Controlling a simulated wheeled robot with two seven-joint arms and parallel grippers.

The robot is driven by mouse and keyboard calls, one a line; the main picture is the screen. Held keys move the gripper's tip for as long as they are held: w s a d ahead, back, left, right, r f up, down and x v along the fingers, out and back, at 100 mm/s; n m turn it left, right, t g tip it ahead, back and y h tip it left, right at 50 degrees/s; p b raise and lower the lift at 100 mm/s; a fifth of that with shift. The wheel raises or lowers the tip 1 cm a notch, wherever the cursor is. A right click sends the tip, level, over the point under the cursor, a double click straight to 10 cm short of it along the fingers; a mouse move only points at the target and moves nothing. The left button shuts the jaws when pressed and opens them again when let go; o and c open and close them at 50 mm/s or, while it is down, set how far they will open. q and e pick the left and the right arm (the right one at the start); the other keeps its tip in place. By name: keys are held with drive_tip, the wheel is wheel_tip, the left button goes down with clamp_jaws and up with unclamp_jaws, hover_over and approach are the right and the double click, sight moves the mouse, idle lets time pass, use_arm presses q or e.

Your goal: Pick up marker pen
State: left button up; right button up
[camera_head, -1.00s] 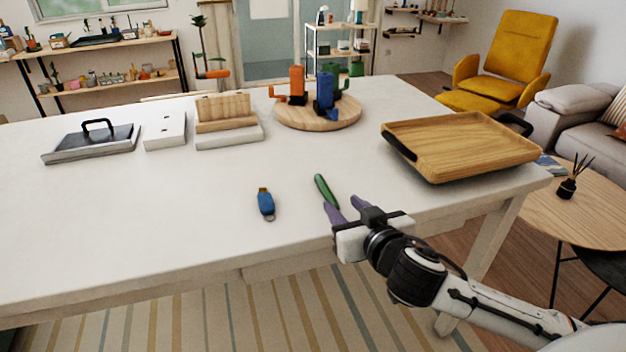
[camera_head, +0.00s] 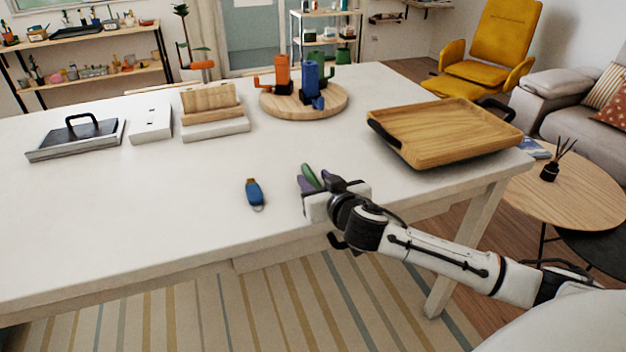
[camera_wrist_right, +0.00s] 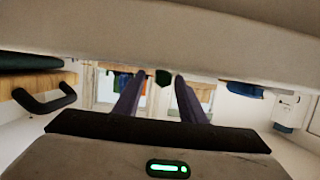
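The green marker pen (camera_head: 311,176) lies on the white table near its front edge. My right gripper (camera_head: 314,180) is at the pen, with its purple fingers on either side of it. In the right wrist view, the two fingers (camera_wrist_right: 157,92) stand apart. The dark green end of the pen (camera_wrist_right: 163,76) shows between their tips, with a gap on each side. The gripper's body hides the near end of the pen in the head view. My left gripper is not in view.
A blue USB stick (camera_head: 254,193) lies left of the gripper. A wooden tray (camera_head: 440,135) with black handles stands to the right. A round wooden board (camera_head: 275,104) with orange, blue and green items is behind. The table's left front is clear.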

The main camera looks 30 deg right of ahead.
clamp_jaws()
